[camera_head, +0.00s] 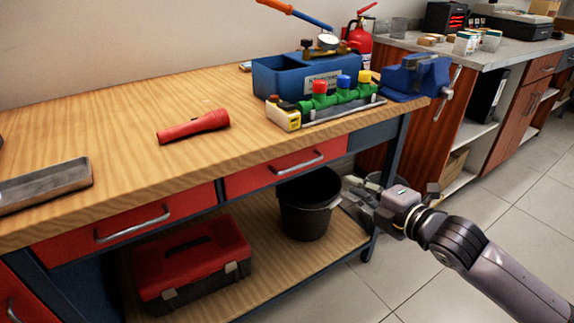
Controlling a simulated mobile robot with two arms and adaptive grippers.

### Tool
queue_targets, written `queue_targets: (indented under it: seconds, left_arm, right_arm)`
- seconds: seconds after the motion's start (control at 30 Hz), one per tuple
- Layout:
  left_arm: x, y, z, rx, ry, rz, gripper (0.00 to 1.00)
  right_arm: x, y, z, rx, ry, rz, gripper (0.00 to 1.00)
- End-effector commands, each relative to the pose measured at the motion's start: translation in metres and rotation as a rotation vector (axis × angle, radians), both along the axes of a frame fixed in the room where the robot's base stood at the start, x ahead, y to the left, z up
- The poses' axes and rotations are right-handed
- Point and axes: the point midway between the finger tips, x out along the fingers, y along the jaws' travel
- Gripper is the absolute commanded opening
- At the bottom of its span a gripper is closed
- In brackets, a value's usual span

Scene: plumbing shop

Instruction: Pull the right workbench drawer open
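The workbench (110,120) has a wooden top. Its right drawer (245,182) has a red front, flush with the bench frame, and looks shut. The silver bar handle (300,164) of this drawer is in clear view. My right gripper (349,191) is below and to the right of the handle, apart from it. It is beside the black bucket, its fingers look spread, and nothing shows between them. My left gripper is not in view.
The black bucket (305,215) and a red toolbox (190,262) stand on the lower shelf. Another red drawer (80,238) is to the left. A blue vise (415,78) overhangs the bench's right end. Tiled floor (430,275) is clear at right.

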Motion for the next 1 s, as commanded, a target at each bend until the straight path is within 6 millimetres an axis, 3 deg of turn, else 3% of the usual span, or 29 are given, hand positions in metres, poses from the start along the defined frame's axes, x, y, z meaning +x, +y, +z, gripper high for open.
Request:
queue_targets:
  seconds: [0.17, 0.4, 0.7, 1.0]
  left_arm:
    - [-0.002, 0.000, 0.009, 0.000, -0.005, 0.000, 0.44]
    - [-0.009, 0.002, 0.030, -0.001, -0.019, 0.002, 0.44]
    - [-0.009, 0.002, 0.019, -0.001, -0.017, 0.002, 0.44]
    - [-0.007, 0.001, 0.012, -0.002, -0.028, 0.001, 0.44]
  right_arm:
    - [0.007, 0.010, 0.000, -0.008, -0.010, 0.010, 0.17]
    - [0.045, 0.038, -0.010, -0.004, -0.009, 0.010, 0.17]
    - [0.096, 0.074, -0.024, -0.005, -0.009, 0.009, 0.17]
    - [0.129, 0.097, -0.032, -0.005, -0.010, 0.008, 0.17]
